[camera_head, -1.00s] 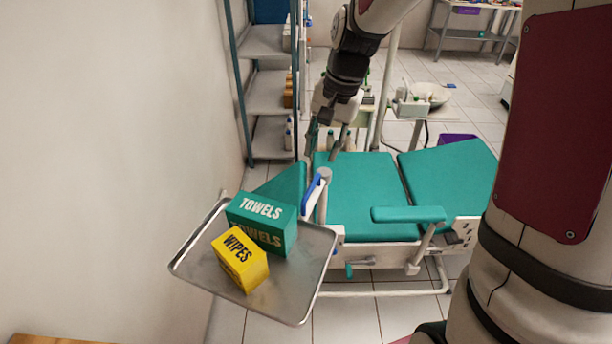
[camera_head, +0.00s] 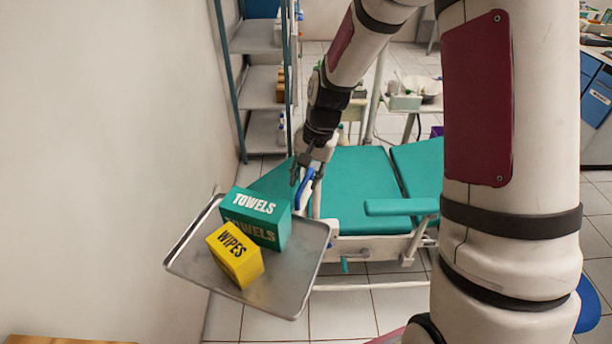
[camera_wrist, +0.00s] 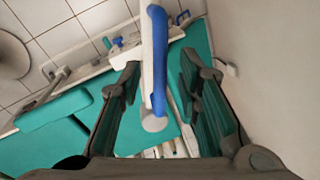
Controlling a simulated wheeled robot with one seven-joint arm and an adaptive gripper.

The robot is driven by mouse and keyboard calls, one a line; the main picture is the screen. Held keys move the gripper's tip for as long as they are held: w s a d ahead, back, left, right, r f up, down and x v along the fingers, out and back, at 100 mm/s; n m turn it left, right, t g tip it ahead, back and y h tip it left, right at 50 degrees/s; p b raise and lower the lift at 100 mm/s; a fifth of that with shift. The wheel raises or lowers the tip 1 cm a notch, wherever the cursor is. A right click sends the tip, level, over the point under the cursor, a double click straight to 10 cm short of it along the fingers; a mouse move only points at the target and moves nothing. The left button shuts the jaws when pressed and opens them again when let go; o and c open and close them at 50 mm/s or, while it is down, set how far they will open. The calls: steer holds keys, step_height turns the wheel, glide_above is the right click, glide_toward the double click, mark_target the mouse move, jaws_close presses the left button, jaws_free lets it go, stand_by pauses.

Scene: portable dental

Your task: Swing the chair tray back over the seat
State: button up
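The metal chair tray (camera_head: 283,289) hangs off to the left of the teal chair seat (camera_head: 357,185), near the wall. It carries a green TOWELS box (camera_head: 254,216) and a yellow WIPES box (camera_head: 234,255). A blue handle (camera_head: 305,190) stands at the tray's chair side; it also shows in the wrist view (camera_wrist: 157,40) on a pale arm. My gripper (camera_head: 307,176) is at this handle. In the wrist view my gripper (camera_wrist: 159,70) is open, with a finger on either side of the handle and gaps visible. Exact depth along the handle is hard to tell.
A wall stands close on the left. A shelf rack (camera_head: 258,90) is behind the chair's head end. A teal armrest (camera_head: 400,206) is on the chair's near side. A side unit with a basin (camera_head: 405,100) stands behind the chair. The space above the seat looks clear.

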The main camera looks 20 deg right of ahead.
jaws_close()
